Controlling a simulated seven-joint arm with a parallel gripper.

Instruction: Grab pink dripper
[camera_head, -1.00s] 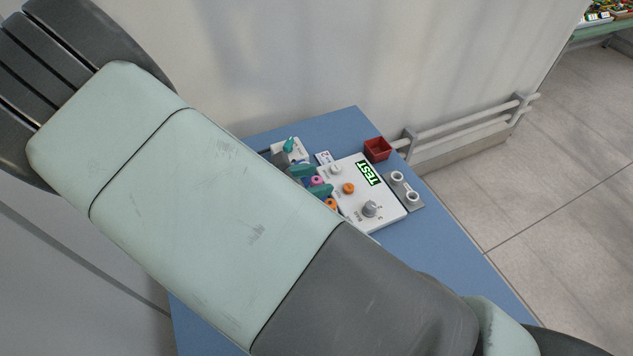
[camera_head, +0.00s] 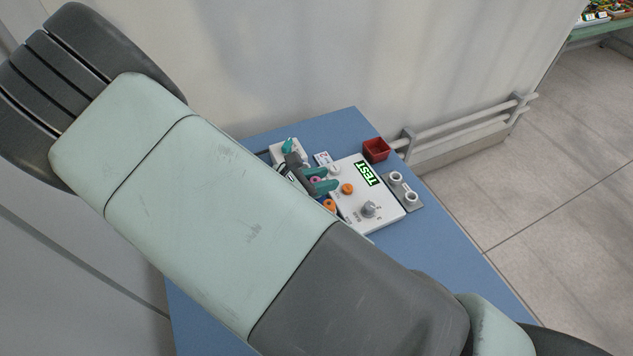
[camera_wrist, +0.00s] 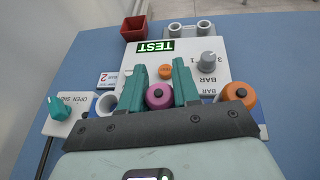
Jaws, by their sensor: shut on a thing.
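The pink dripper (camera_wrist: 159,96) is a round magenta piece with a dark centre. In the wrist view it sits between the two teal fingers of my gripper (camera_wrist: 158,88), which are shut on it from both sides. In the head view my gripper (camera_head: 323,182) is at the left edge of the white test panel, with the pink dripper (camera_head: 315,180) partly hidden by the fingers. I cannot tell whether the dripper is lifted off its support.
An orange dripper (camera_wrist: 240,94) is close on the right and a white ring-shaped piece (camera_wrist: 106,103) on the left. The white panel (camera_wrist: 222,66) with a grey knob (camera_wrist: 207,59) lies beyond. A red box (camera_wrist: 133,28) and grey two-socket block (camera_wrist: 189,30) stand farther off on the blue table (camera_wrist: 281,60).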

